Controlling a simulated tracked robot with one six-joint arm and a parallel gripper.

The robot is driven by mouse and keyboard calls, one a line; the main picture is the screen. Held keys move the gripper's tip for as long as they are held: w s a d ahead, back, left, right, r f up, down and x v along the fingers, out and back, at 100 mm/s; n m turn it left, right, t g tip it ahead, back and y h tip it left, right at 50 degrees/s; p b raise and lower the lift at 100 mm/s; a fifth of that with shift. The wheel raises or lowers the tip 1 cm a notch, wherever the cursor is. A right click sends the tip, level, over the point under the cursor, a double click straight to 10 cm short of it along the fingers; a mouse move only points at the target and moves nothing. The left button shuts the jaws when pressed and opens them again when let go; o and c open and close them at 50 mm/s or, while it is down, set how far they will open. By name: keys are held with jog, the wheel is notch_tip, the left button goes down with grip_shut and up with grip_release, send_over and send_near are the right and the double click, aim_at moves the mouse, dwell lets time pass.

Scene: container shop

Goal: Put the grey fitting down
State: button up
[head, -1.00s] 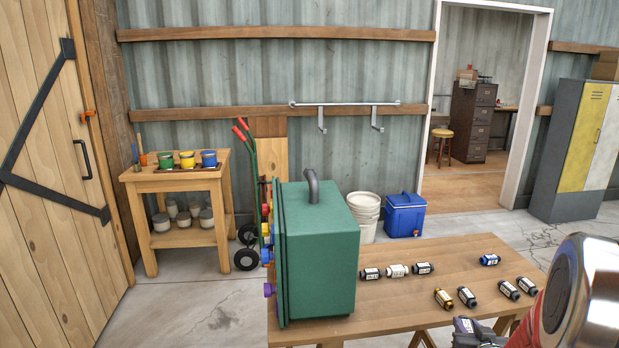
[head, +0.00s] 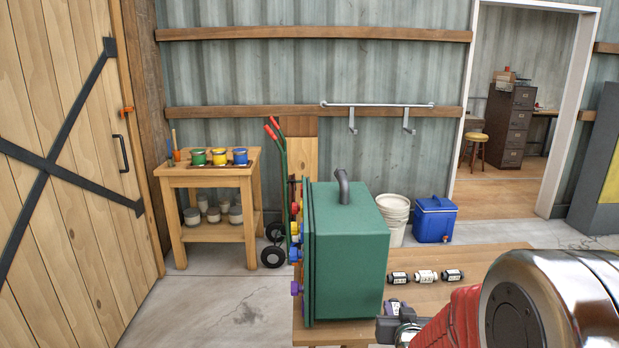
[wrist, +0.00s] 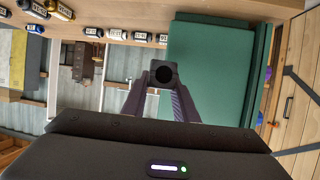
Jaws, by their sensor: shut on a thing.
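In the wrist view, my gripper (wrist: 164,100) is shut on the grey fitting (wrist: 163,73). Its dark square end with a round hole faces the camera, and the jaws hide its sides. In the head view, my gripper (head: 390,326) is low, beside the right front of the green box, and the fitting is small and partly hidden there. The wooden table (head: 455,300) carries the green box (head: 348,255) and a row of three labelled fittings (head: 426,276) right of it. I cannot tell the gap between the held fitting and the tabletop.
The green box has a curved handle on top and coloured knobs on its left side. More fittings (wrist: 91,32) show along the table in the wrist view. My arm hides the table's right part in the head view. A white bucket (head: 394,215) and blue cooler (head: 434,219) stand behind.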

jog(key=a+n+y, duration=0.1)
jog(key=a, duration=0.5)
jog(key=shift+w+a+r, duration=0.15)
jog(key=shift+w+r, duration=0.05)
jog(key=shift+r, duration=0.15)
jog(key=s+f, duration=0.5)
jog(key=f, duration=0.1)
jog(key=shift+f, duration=0.15)
dwell(1.1)
